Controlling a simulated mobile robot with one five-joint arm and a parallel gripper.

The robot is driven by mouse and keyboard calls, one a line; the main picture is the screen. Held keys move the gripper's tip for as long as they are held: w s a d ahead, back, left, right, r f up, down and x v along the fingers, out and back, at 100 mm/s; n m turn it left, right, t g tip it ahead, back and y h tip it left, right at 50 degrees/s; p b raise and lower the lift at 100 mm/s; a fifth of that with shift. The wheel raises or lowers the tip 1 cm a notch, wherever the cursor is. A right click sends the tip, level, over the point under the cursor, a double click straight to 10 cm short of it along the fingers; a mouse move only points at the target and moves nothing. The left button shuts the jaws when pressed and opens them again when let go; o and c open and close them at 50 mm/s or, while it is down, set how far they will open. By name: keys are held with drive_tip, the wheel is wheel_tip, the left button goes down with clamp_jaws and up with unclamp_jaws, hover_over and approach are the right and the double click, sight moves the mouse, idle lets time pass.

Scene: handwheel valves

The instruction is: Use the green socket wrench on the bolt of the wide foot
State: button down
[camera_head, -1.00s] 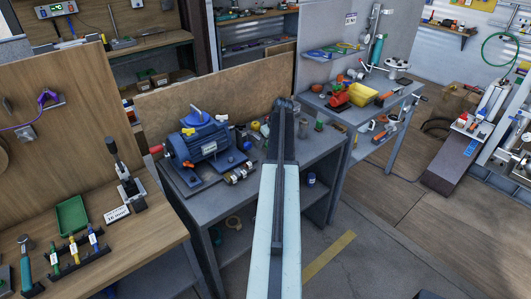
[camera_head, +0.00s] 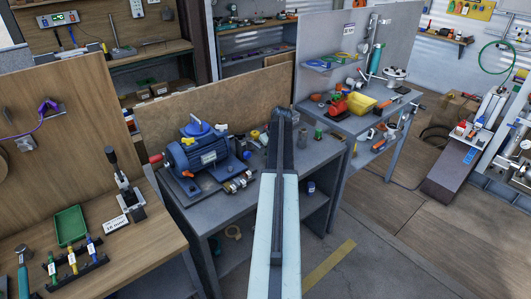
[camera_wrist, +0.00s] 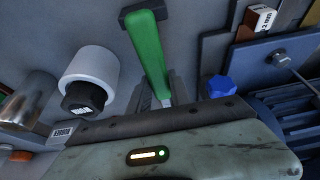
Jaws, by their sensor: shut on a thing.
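My gripper (camera_wrist: 160,95) is shut on a green bar (camera_wrist: 150,55) with a dark block at its far end. Its lower end runs between the fingers; whether it is the green socket wrench I cannot tell. In the head view my arm hides the gripper and bar. The blue motor (camera_head: 205,152) stands on the grey middle bench, left of my arm's end. In the wrist view, a blue plate (camera_wrist: 262,66) at the right carries a bolt (camera_wrist: 280,59); which foot this is I cannot tell. Green (camera_head: 52,267), yellow and blue handled tools stand in a black rack at lower left.
A white roll on a black labelled piece (camera_wrist: 90,75) and a metal cylinder (camera_wrist: 35,98) stand left of the bar. A blue knob (camera_wrist: 220,86) is close on the right. A green tray (camera_head: 70,225) and a black lever (camera_head: 118,170) occupy the left bench.

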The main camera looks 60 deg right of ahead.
wheel_tip(320, 180, up, 9)
drive_tip(key=p, duration=0.8)
drive_tip(key=shift+f, duration=0.1)
drive_tip(key=c, duration=1.8)
unclamp_jaws()
drive_tip(key=shift+c, duration=0.2)
drive_tip(key=c, duration=0.3)
clamp_jaws()
